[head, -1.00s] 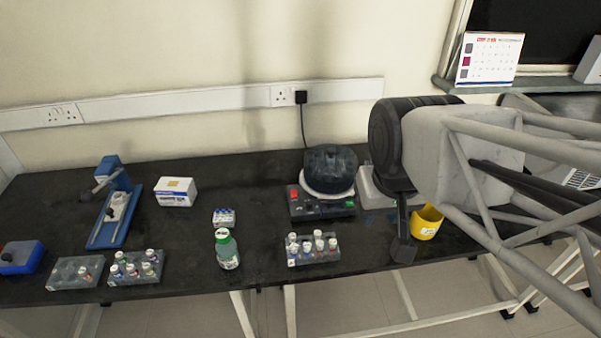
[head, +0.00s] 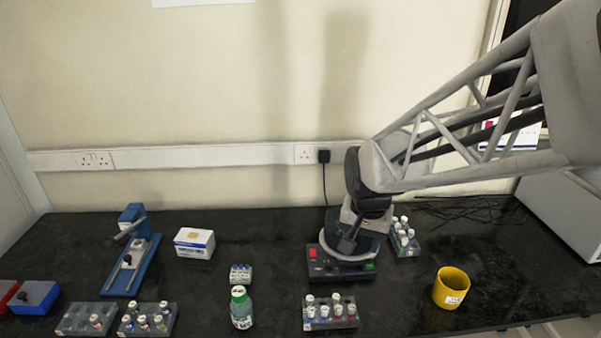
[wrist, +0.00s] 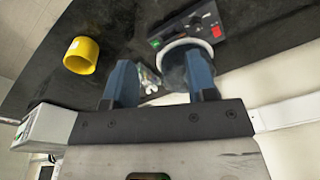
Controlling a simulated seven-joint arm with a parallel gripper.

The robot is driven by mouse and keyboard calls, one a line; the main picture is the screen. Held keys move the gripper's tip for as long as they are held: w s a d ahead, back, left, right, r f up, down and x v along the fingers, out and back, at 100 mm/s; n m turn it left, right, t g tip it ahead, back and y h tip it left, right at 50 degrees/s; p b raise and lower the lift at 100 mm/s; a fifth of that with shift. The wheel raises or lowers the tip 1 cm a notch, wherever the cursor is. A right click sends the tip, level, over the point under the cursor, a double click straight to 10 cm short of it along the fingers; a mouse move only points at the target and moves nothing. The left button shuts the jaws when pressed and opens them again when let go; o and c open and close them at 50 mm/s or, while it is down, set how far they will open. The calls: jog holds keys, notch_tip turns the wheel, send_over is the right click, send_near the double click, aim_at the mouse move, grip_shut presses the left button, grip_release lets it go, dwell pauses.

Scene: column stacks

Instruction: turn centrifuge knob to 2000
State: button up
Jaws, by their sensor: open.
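The centrifuge (head: 322,268) stands on the black bench, right of centre in the head view. Its dark front panel has a red switch (head: 313,252) at left and a green part (head: 369,266) at right. A small knob (wrist: 195,20) shows on the panel in the wrist view; its setting is too small to read. My gripper (head: 349,243) is over the centrifuge and hides part of its round top in the head view. In the wrist view my gripper's blue fingers (wrist: 161,78) are apart with nothing held, and the centrifuge's pale rim lies beyond them. The panel is apart from the fingers.
A tube rack (head: 331,318) stands in front of the centrifuge, and another rack (head: 404,240) stands behind it at right. A green-capped bottle (head: 241,309) is at left. A yellow cup (head: 451,288) is at right. Open bench lies between cup and centrifuge.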

aim_at(329, 263)
jog(key=w+a+f+m, duration=0.1)
jog(key=w+f, duration=0.3)
jog(key=w+a+f+m+g, duration=0.1)
jog(key=w+f+m, duration=0.1)
jog(key=w+f, duration=0.3)
jog(key=w+a+f+m, duration=0.1)
jog(key=w+f, duration=0.4)
jog(key=shift+a+f, duration=0.1)
jog(key=shift+a, duration=0.25)
jog(key=shift+f, duration=0.2)
jog(key=shift+f, duration=3.7)
jog(key=shift+c, duration=0.5)
jog(key=c, duration=0.8)
jog(key=shift+c, duration=0.2)
